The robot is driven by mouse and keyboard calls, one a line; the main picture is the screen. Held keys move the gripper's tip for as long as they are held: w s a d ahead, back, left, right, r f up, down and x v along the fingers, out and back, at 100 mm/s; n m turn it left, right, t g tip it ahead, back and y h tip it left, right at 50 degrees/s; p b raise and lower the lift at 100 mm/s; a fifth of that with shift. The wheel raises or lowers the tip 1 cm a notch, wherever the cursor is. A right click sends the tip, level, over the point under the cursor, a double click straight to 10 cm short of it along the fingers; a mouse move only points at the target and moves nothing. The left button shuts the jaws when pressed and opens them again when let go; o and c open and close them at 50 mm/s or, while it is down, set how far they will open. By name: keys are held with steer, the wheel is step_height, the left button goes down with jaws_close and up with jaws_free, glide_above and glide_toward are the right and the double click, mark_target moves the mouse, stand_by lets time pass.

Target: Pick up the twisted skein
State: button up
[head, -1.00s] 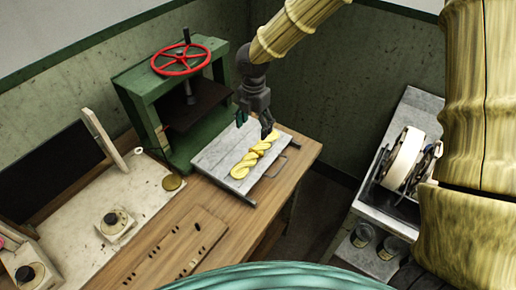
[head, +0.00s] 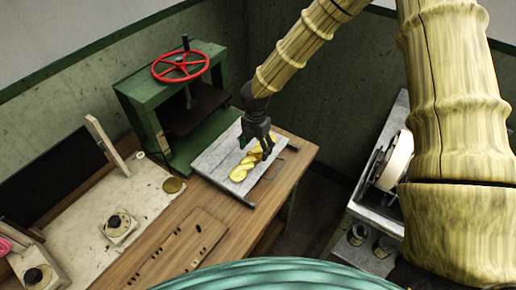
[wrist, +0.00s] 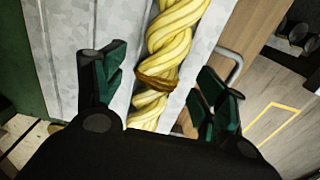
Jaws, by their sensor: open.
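The twisted skein (head: 241,171) is yellow and lies on a grey metal tray (head: 213,160) on the wooden bench. In the wrist view the skein (wrist: 177,35) runs between my two fingers, with a brown tie band around it. My gripper (head: 258,143) is open above the skein and covers part of its far end in the head view. In the wrist view my gripper (wrist: 160,95) has one dark green finger on each side of the skein, with gaps to both. I cannot tell how far above the tray the fingertips are.
A green press (head: 165,110) with a red handwheel (head: 181,66) stands right behind the tray. The tray has a wire handle (wrist: 233,68) on its right. A pale board with dials (head: 118,225) lies at left. A metal stand with a white wheel (head: 396,160) is at right.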

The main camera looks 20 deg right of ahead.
steer(key=shift+f, duration=0.85)
steer(key=c, duration=1.1)
steer(key=shift+r, duration=0.1)
